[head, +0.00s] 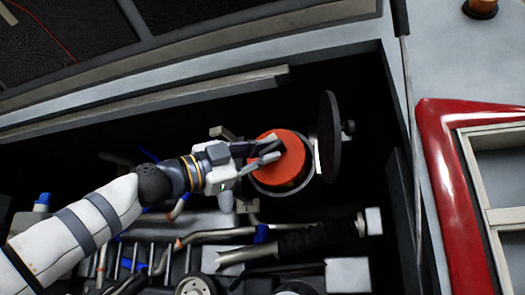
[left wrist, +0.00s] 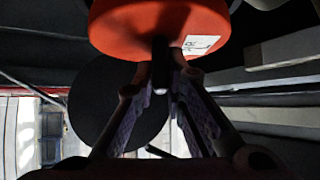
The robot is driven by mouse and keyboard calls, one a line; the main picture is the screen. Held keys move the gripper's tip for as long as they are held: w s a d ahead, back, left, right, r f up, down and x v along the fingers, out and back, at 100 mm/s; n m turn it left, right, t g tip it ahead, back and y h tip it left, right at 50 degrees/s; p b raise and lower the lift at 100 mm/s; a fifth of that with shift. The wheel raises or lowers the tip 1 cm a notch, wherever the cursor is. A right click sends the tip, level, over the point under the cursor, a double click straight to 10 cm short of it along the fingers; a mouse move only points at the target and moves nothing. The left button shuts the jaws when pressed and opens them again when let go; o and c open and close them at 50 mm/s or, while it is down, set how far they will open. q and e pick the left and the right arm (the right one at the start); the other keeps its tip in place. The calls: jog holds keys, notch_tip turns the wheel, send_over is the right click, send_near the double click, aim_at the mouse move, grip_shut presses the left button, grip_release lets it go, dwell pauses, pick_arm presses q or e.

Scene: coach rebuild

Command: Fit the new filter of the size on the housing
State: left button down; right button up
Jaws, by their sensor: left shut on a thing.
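An orange round filter (head: 280,150) sits at the mouth of a round metal-rimmed housing (head: 285,190) in the engine bay. How deep it sits I cannot tell. My left gripper (head: 265,151) comes in from the left and is shut at the filter's face. In the left wrist view the filter (left wrist: 150,25) fills the top, with a white label on its side. A dark stub (left wrist: 160,65) on its end lies between my fingers (left wrist: 160,85). A dark round lid (head: 329,137) stands open right of the housing. My right gripper is not in view.
Pipes and hoses (head: 290,241) and other engine parts run below the housing. A bay edge rail (head: 150,98) lies above my arm. A red-framed panel (head: 440,150) is at the right. The space above the housing is dark.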

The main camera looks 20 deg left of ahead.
pick_arm(q)
jog(key=c, duration=1.6)
grip_release()
jog(key=o, duration=0.4)
jog(key=shift+w, duration=0.1)
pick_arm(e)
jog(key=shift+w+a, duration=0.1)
pick_arm(q)
jog(key=shift+o, duration=0.2)
jog(key=shift+f, duration=0.1)
jog(key=shift+a+f, duration=0.25)
jog(key=b+v, duration=0.2)
jog(key=v, duration=0.5)
jog(key=shift+s, duration=0.3)
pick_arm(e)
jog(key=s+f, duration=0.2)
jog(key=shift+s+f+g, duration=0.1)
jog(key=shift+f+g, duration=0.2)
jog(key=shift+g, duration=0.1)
pick_arm(q)
jog(key=shift+r, duration=0.1)
